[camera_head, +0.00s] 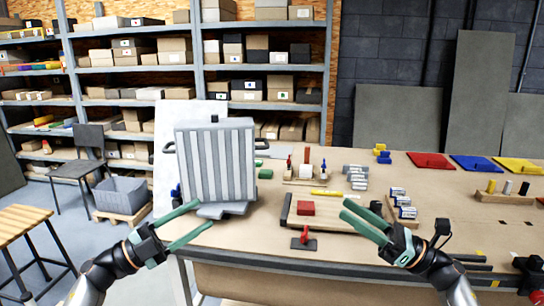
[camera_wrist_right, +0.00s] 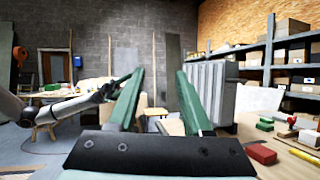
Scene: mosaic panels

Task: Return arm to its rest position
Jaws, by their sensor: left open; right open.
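My left gripper (camera_head: 190,222) has green fingers spread apart, with nothing between them. It is in front of the grey ribbed box (camera_head: 216,160), near the table's left corner. My right gripper (camera_head: 366,220) is also open and empty, above the front part of the table (camera_head: 350,262). In the right wrist view, the right gripper's fingers (camera_wrist_right: 158,90) stand well apart with no object between them. The ribbed box shows there beyond the right finger (camera_wrist_right: 212,85).
A red block (camera_head: 305,208) lies on a wooden board between the grippers. White cylinders (camera_head: 403,205) stand in a rack beside my right gripper. Red, blue and yellow panels (camera_head: 475,164) lie at the right back. A stool (camera_head: 28,222) stands at the left. Shelves line the back.

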